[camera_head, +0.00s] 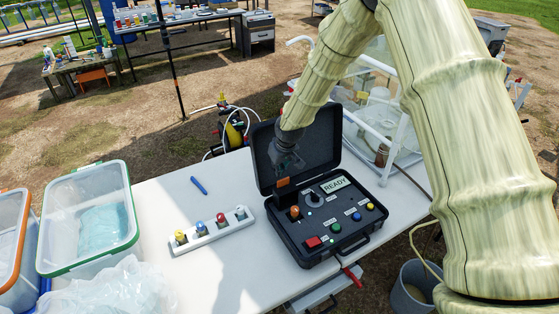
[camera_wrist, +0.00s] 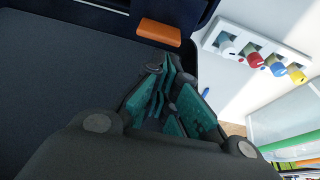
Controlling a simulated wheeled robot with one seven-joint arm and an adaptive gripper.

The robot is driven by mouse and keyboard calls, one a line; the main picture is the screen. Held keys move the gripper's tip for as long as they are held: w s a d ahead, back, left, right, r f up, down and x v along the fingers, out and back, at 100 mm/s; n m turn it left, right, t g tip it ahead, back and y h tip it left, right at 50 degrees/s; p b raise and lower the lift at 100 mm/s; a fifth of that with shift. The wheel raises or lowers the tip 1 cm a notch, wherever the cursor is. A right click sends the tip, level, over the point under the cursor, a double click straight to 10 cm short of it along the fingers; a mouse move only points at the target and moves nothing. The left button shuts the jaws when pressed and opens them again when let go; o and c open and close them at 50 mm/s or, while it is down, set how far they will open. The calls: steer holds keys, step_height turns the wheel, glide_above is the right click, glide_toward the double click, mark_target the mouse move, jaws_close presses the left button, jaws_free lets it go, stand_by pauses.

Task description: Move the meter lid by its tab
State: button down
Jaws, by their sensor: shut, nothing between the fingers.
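The meter is a black case (camera_head: 316,248) on the white table, with a lit READY display (camera_head: 335,185), knobs and coloured buttons. Its dark lid (camera_head: 322,140) stands open at the back, roughly upright. An orange tab (camera_head: 283,182) shows just below my gripper (camera_head: 284,168) in the head view. In the wrist view the tab (camera_wrist: 158,33) sits at a dark edge, beyond the fingertips and apart from them in the picture. My gripper (camera_wrist: 172,75) is shut and empty, with teal finger pads. It hides part of the lid in the head view.
A white rack (camera_head: 212,232) with coloured-cap vials stands left of the case, and a blue pen (camera_head: 198,186) lies behind it. A green-rimmed clear bin (camera_head: 90,215) is at left. A clear tank (camera_head: 385,110) stands behind right. A red-handled cable (camera_head: 351,274) lies at the front.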

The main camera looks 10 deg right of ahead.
steer(key=shift+x, duration=1)
steer(key=shift+w, duration=0.1)
steer(key=shift+s+d, duration=0.1)
steer(key=shift+s, duration=0.1)
steer(key=shift+s+d+r+t+b, duration=0.15)
steer(key=shift+s+t+b, duration=0.1)
steer(key=shift+t+b, duration=0.2)
